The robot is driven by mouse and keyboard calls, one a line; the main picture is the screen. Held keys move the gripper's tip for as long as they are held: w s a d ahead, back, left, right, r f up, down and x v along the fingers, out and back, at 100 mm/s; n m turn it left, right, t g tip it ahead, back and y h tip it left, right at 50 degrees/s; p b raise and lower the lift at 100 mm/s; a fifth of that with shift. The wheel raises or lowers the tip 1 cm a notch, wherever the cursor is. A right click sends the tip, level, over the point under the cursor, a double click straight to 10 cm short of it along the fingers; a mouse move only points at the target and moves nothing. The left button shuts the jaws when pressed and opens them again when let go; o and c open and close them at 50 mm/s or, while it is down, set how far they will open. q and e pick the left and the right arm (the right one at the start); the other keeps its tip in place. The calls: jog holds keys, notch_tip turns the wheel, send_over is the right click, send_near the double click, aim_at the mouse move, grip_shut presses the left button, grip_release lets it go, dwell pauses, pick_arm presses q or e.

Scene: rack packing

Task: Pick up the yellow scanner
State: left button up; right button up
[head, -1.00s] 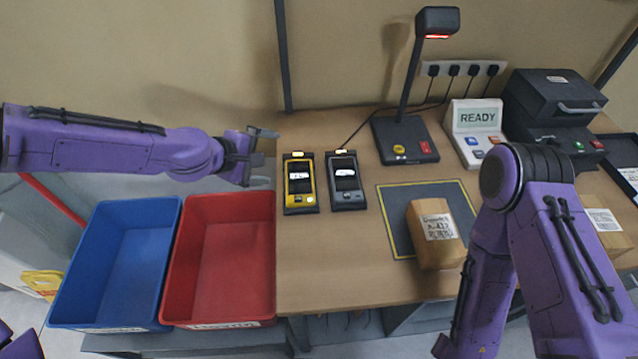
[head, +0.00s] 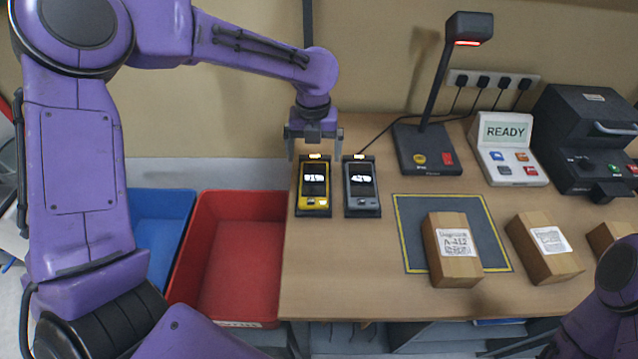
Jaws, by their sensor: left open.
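The yellow scanner (head: 314,186) sits in a dark cradle at the left end of the wooden table, screen facing up. My left gripper (head: 315,152) is open and empty, pointing down just above the far end of the yellow scanner. Its fingers stand apart to either side and hold nothing. A grey scanner (head: 361,187) sits in its own cradle just to the right, close to the right finger. Part of my right arm shows at the lower right corner; its gripper is out of view.
A red bin (head: 233,258) and a blue bin (head: 158,223) stand left of the table (head: 340,275). A lamp stand (head: 423,150), READY panel (head: 507,150) and black machine (head: 588,140) are at the back. Boxes (head: 453,262) stand on and beside the yellow-edged mat (head: 413,225).

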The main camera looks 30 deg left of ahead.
aim_at(314, 181)
pick_arm(q)
notch_tip(314, 181, down, 9)
jog(key=shift+a+f+p, duration=0.1)
jog(key=shift+p, duration=1.05)
jog(key=shift+f, duration=0.15)
jog(key=c, duration=1.2)
